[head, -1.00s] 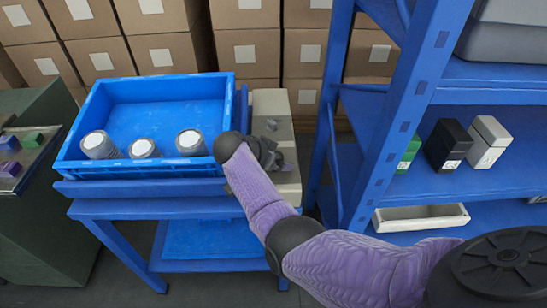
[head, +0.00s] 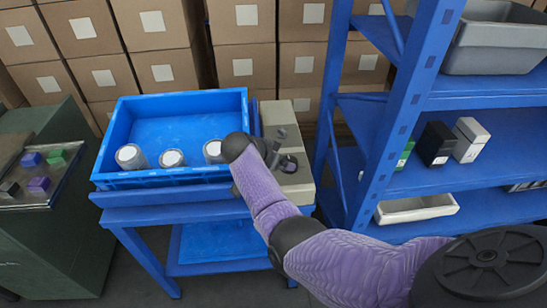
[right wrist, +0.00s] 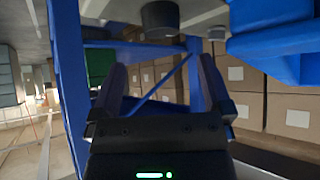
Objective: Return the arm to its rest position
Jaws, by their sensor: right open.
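My right arm, purple with dark joints, reaches in from the lower right of the head view. Its gripper (head: 277,153) is over the grey-beige unit (head: 298,182) beside the blue crate. In the right wrist view the two dark fingers (right wrist: 160,85) stand apart with nothing between them. Part of the gripper is hidden behind my wrist in the head view. My left gripper is not in view.
A blue crate (head: 173,178) holding white-topped cylinders (head: 172,158) stands on a blue table. A blue shelf (head: 475,190) with boxes rises close on the right. A green cabinet (head: 60,240) is at left, cartons (head: 240,40) behind.

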